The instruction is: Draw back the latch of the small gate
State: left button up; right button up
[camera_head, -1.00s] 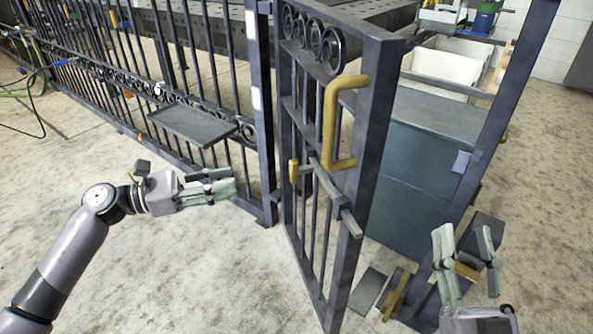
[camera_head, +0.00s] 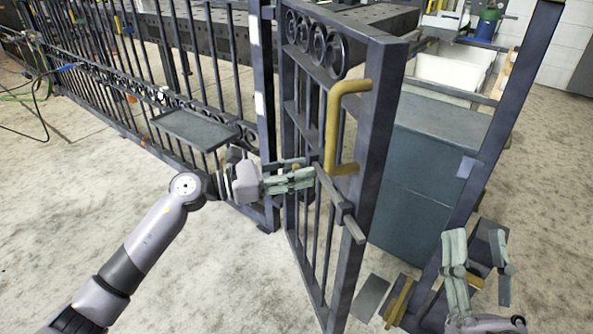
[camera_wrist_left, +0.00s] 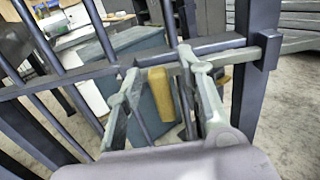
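The small gate (camera_head: 370,150) stands ajar, with a tall yellow pull handle (camera_head: 331,125). Its latch is a grey sliding bar (camera_head: 328,186) across the gate's bars; it also shows in the left wrist view (camera_wrist_left: 228,56). The latch's yellow knob (camera_wrist_left: 160,95) hangs between my left gripper's two fingers in the wrist view; in the head view the gripper mostly hides it. My left gripper (camera_head: 305,178) is open around the knob, and I cannot tell whether a finger touches it. My right gripper (camera_head: 480,268) is open and empty at the lower right.
A long fence (camera_head: 200,85) with a small grey shelf (camera_head: 195,128) runs to the left. A gate post (camera_head: 503,120) with a grey catch (camera_head: 466,167) stands right of the gate. A blue-grey cabinet (camera_head: 420,165) is behind the opening.

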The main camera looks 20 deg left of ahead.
pick_arm(q)
grip_shut()
dwell(0.4)
dwell(0.4)
